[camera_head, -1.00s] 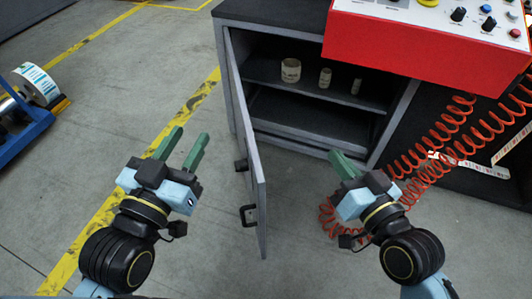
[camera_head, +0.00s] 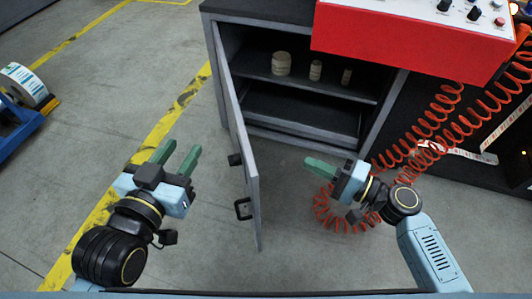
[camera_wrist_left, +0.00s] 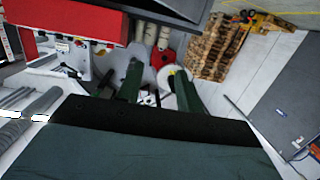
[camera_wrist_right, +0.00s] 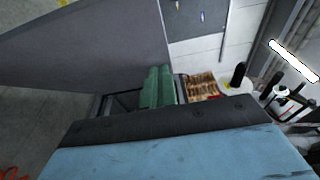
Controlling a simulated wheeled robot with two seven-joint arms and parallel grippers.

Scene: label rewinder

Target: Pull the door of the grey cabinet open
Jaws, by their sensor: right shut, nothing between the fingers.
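The grey cabinet (camera_head: 217,75) stands at the upper middle of the head view. Its door (camera_head: 240,150) is swung wide open, with black handles (camera_head: 242,209) on its left face. My right gripper (camera_head: 308,163) is shut and empty, to the right of the door and in front of the cabinet opening, apart from the door. In the right wrist view its green fingers (camera_wrist_right: 158,85) lie together, with a grey panel beside them. My left gripper (camera_head: 177,150) is open and empty, left of the door and apart from it.
Several small rolls (camera_head: 281,64) stand on the cabinet's upper shelf. A red control box (camera_head: 410,38) sits above right. Red coiled hoses (camera_head: 440,125) hang at the right, near my right arm. A blue stand with a label roll (camera_head: 24,85) is at the far left.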

